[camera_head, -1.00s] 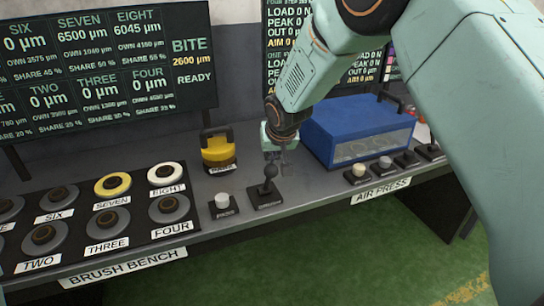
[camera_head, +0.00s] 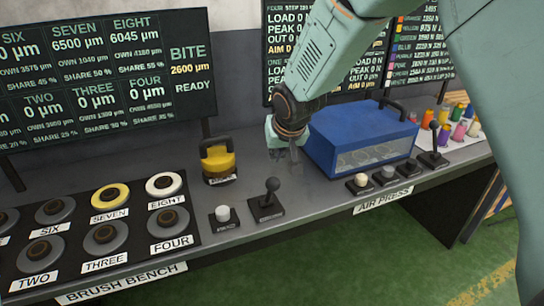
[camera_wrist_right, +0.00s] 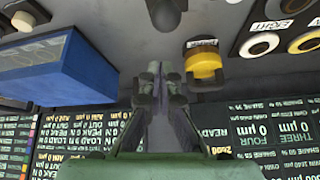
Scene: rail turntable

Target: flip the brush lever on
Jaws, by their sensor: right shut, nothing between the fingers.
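The brush lever (camera_head: 271,190) is a short black stick with a round knob on a black base plate, near the front edge of the brush bench. Its dark knob (camera_wrist_right: 167,12) also shows at the top of the right wrist view. My right gripper (camera_head: 294,167) is above the bench, behind and to the right of the lever, and apart from it. In the right wrist view the right gripper's fingers (camera_wrist_right: 161,85) are together and empty. My left gripper is not in view.
A white push button (camera_head: 222,214) sits left of the lever. The blue air press (camera_head: 350,137) stands close to the right of my gripper. Several round pads lie at the left.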

